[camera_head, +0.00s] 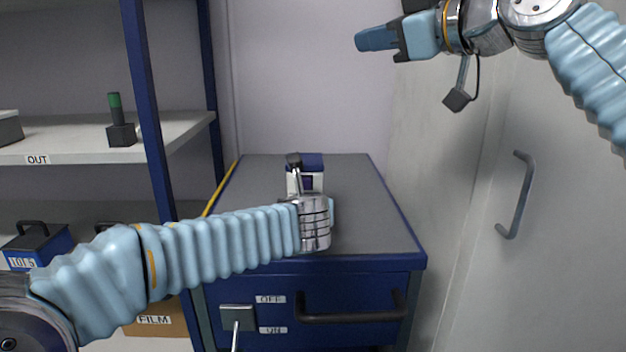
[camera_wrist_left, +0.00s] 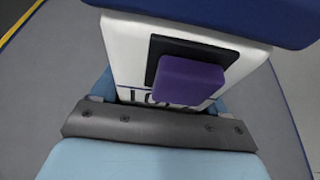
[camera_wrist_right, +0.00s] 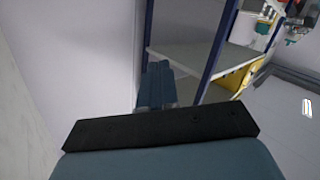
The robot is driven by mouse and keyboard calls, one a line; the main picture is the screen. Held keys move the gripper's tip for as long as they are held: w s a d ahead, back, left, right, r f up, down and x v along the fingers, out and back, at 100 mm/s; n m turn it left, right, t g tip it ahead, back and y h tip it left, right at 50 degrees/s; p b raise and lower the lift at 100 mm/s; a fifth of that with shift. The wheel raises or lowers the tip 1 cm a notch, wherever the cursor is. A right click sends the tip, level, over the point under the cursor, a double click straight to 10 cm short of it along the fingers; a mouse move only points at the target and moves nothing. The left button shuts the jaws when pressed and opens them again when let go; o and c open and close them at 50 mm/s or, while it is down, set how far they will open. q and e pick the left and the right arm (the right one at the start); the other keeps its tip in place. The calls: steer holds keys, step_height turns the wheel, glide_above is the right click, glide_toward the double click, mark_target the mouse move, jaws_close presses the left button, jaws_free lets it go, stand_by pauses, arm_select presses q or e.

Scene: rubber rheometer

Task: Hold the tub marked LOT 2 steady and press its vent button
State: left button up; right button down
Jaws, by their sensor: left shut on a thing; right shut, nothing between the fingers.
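A white tub (camera_head: 312,181) with a dark blue lid stands on the grey top of the blue cabinet, mostly behind my left wrist in the head view. In the left wrist view the tub (camera_wrist_left: 125,55) shows a purple vent button (camera_wrist_left: 190,80) on a black plate, with a partly covered label below it that I cannot fully read. My left gripper (camera_wrist_left: 160,105) is shut on the tub, a finger at each side below the button. My right gripper (camera_head: 376,39) is shut and empty, raised high at the upper right, well apart from the tub.
The cabinet top (camera_head: 375,215) is clear around the tub. A shelf rack (camera_head: 150,130) stands at left, holding a dark green-topped item (camera_head: 118,122). A blue box (camera_head: 38,245) sits lower left. A grey door (camera_head: 560,200) with a handle (camera_head: 518,195) closes the right side.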

mark_target(313, 180)
steer(key=s+a+f+n+g+h, duration=0.1)
steer(key=a+f+n+g+h, duration=0.1)
steer(key=f, duration=0.5)
steer(key=s+a+f+n+g+h, duration=0.1)
steer(key=a+f+n+g+h, duration=0.1)
steer(key=f, duration=0.5)
steer(key=n+g+h, duration=0.1)
steer(key=g+h, duration=0.1)
steer(key=g, duration=0.1)
steer(key=shift+s+a, duration=0.3)
steer(key=shift+a, duration=0.1)
steer(key=shift+f, duration=0.1)
steer(key=x, duration=1)
steer(key=shift+w, duration=0.15)
